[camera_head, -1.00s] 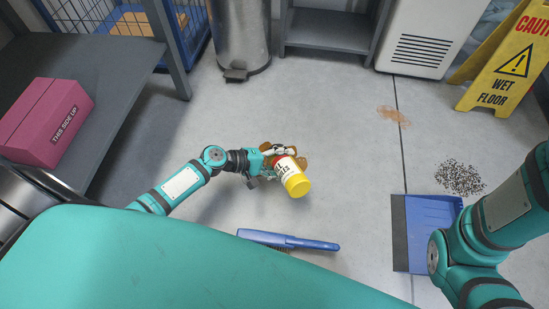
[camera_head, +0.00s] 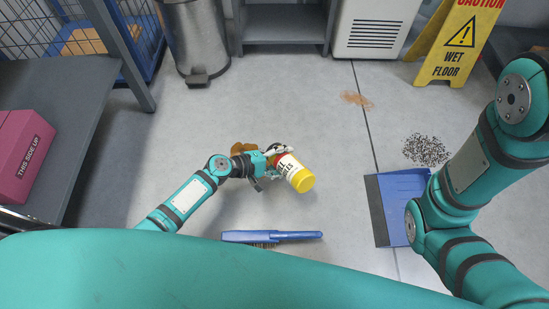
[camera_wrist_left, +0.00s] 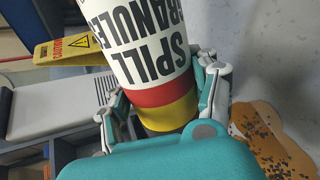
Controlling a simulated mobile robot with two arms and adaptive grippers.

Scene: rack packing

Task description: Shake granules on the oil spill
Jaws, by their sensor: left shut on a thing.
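My left gripper (camera_head: 270,160) is shut on a white, red and yellow canister (camera_head: 293,171) above the floor, its yellow end towards the lower right. The left wrist view shows its label, "SPILL GRANULES" (camera_wrist_left: 146,40), between the two fingers (camera_wrist_left: 165,105). A brown oil spill (camera_head: 242,147) shows on the floor, partly hidden behind the gripper. In the left wrist view the spill (camera_wrist_left: 285,150) has dark granules scattered on it. The canister's opening cannot be made out. My right arm comes in at the right; its gripper is out of view.
A blue brush (camera_head: 272,236) and blue dustpan (camera_head: 395,205) lie on the floor. Dark specks (camera_head: 426,150) and a pale brown stain (camera_head: 356,99) lie at the right. A yellow wet-floor sign (camera_head: 460,45), white cabinet (camera_head: 375,30) and metal bin (camera_head: 200,40) stand behind.

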